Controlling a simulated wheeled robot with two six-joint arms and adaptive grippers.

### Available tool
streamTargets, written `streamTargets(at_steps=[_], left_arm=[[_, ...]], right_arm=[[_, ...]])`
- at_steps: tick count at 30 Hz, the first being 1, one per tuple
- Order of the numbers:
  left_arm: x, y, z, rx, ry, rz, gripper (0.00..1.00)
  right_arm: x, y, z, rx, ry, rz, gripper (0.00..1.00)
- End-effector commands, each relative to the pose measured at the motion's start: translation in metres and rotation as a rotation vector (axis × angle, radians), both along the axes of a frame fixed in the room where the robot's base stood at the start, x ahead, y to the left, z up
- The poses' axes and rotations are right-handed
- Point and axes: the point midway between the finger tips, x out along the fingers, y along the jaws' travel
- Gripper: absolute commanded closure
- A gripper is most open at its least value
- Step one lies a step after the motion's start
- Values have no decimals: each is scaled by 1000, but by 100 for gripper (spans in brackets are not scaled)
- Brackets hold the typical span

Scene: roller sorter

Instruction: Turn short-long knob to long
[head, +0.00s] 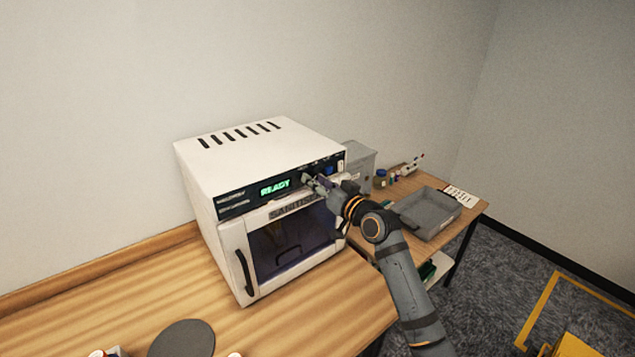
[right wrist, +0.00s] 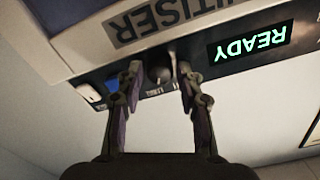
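The white sanitiser box (head: 250,160) stands on the wooden counter, its display (head: 275,187) lit with READY. In the right wrist view, which is upside down, the dark round knob (right wrist: 158,72) sits on the black control panel beside the READY display (right wrist: 250,43). My right gripper (right wrist: 158,75) has its two fingers apart, one on each side of the knob. I cannot tell whether the fingertips touch it. In the head view my right gripper (head: 314,183) is at the panel and hides the knob. The knob's labels are too small to read. My left gripper is not in view.
A blue switch (right wrist: 90,92) is on the panel near one finger. The box's glass door (head: 290,240) is closed below the panel. A grey tray (head: 428,213) and a grey bin (head: 357,160) are on the side table. A dark disc (head: 183,338) lies on the counter.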

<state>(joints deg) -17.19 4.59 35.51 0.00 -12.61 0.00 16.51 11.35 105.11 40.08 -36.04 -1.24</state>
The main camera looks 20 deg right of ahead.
Motion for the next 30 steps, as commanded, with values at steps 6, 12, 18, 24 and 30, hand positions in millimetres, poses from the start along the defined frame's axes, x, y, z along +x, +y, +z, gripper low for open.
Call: streamTargets(at_steps=[6,12,18,24,30], left_arm=[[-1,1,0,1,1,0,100],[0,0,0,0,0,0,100],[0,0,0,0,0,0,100],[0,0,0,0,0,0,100],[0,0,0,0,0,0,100]], right_arm=[[-17,-7,-1,-5,0,-2,63],[-66,-24,-1,-15,3,-1,63],[-96,-37,0,-13,4,-9,63],[-110,-39,2,-7,0,-3,63],[-113,-39,3,-1,0,1,63]])
